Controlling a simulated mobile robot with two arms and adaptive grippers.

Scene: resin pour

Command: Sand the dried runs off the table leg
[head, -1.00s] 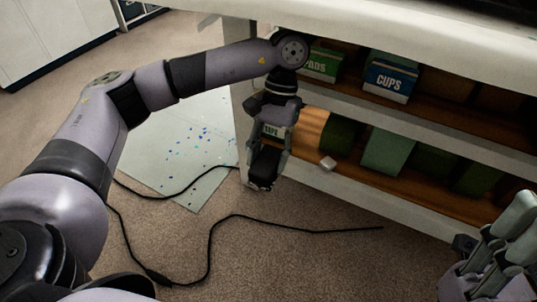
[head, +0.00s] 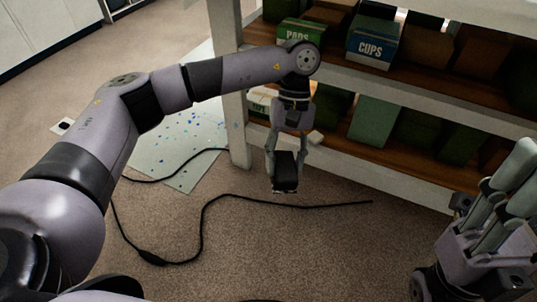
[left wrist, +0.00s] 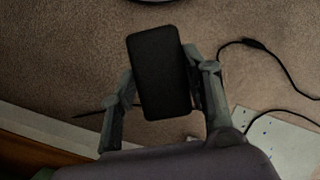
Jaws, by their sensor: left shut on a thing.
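The white table leg (head: 231,95) stands at the left front corner of the shelved table in the head view. Dried runs cannot be made out on it. My left gripper (head: 285,175) is shut on a dark sanding block (head: 286,172), held in front of the lower shelf, right of the leg and apart from it. The block (left wrist: 160,75) also shows upright between the fingers in the left wrist view. My right gripper (head: 505,195) is at the lower right; its fingers overlap, so its opening cannot be told.
A pale sheet with blue spots (head: 180,150) lies on the carpet behind my left arm. A black cable (head: 205,210) runs across the floor. Shelves hold boxes, among them a CUPS box (head: 373,45) and a PADS box (head: 300,33).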

